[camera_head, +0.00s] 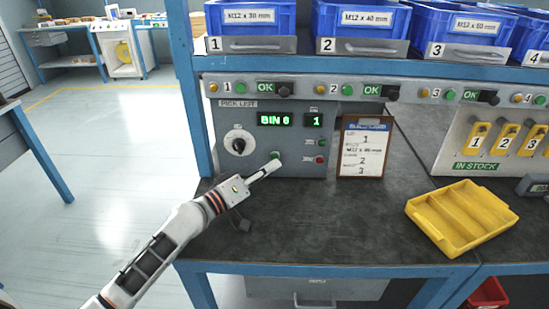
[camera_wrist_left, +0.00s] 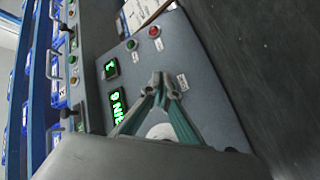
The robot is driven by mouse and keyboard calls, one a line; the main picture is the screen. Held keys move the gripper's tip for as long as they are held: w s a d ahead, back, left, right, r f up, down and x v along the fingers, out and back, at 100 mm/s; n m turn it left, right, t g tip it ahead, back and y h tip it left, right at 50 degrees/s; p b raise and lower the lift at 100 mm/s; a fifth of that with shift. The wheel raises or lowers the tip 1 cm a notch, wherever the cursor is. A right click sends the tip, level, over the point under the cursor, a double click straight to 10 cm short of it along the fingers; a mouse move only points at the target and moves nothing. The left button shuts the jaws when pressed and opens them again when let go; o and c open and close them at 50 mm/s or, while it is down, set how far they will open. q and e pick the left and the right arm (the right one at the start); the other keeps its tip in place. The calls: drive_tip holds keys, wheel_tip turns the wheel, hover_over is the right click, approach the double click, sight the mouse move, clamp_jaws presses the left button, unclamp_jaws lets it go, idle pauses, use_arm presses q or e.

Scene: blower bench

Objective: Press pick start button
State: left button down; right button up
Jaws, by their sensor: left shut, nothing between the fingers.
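The grey pick list box (camera_head: 300,173) stands on the bench and has a lit green display (camera_head: 274,120), a round selector knob (camera_head: 238,142) and small buttons. A green button (camera_head: 276,155) sits on its lower front, right at the tip of my left gripper (camera_head: 272,165). My left gripper is shut and empty, pointing at the box face; I cannot tell whether it touches the button. In the left wrist view the shut fingers (camera_wrist_left: 162,88) cover part of the panel, and that button is not visible there. My right gripper is out of view.
A second green button (camera_head: 321,142) and a red button (camera_head: 320,159) sit to the right on the box. A clipboard (camera_head: 362,150) stands beside it. A yellow tray (camera_head: 455,215) lies on the bench at right. Blue bins (camera_head: 250,18) line the shelf above.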

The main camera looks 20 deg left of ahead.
use_arm(q)
drive_tip(key=shift+s+d+r+p, duration=0.1)
drive_tip(key=shift+s+d+p, duration=0.2)
drive_tip(key=shift+s, duration=0.6)
drive_tip(key=shift+s+d+p, duration=0.2)
drive_tip(key=shift+s, duration=0.6)
drive_tip(key=shift+s+d+p, duration=0.2)
drive_tip(key=shift+s, duration=0.55)
use_arm(e)
drive_tip(key=shift+w+r, duration=0.3)
drive_tip(key=shift+r, duration=0.35)
drive_tip(key=shift+w+r, duration=0.3)
drive_tip(key=shift+r, duration=0.3)
